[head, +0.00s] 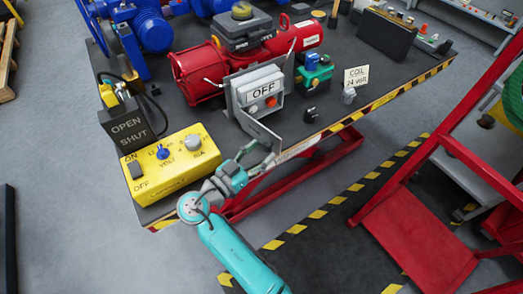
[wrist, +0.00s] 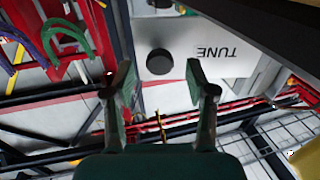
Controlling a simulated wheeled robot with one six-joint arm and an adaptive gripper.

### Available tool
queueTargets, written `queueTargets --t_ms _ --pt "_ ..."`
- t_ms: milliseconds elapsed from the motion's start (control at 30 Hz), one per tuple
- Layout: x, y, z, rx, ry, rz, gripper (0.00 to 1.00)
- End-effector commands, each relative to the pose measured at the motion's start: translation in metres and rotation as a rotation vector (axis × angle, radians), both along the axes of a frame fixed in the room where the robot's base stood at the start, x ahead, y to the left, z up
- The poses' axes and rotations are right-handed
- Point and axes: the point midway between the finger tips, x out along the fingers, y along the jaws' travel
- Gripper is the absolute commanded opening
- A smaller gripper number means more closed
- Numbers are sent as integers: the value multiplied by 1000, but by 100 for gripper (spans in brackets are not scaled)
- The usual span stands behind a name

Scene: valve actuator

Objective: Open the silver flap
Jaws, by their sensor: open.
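A silver-grey box (head: 260,92) with an "OFF" label and a red button stands near the table's front edge in the head view. A grey plate (head: 257,127) slants down from its lower front; I cannot tell for sure which part is the silver flap. My gripper (head: 268,155) is just below this plate, near the table edge. In the wrist view my gripper (wrist: 160,88) is open, with nothing between its fingers. Beyond them is a pale panel (wrist: 205,62) marked "TUNE", upside down, with a black round knob (wrist: 159,61). Whether the fingers touch anything is unclear.
A yellow box (head: 171,163) with switches is left of my gripper. A red cylinder (head: 200,70) lies behind the grey box. A "COIL 24 VOLTS" sign (head: 356,76) stands to the right. Red framing (head: 310,165) runs below the striped table edge.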

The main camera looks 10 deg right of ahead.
Motion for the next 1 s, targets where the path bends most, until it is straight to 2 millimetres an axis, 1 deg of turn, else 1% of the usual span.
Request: queueTargets --t_ms 300,500,700,1000 --pt "-34 51 0 0 0 6 56" --pt "-53 77 0 -1 1 4 56" --pt "-62 89 -1 -1 1 2 56" --pt "-63 90 -1 0 1 1 56"
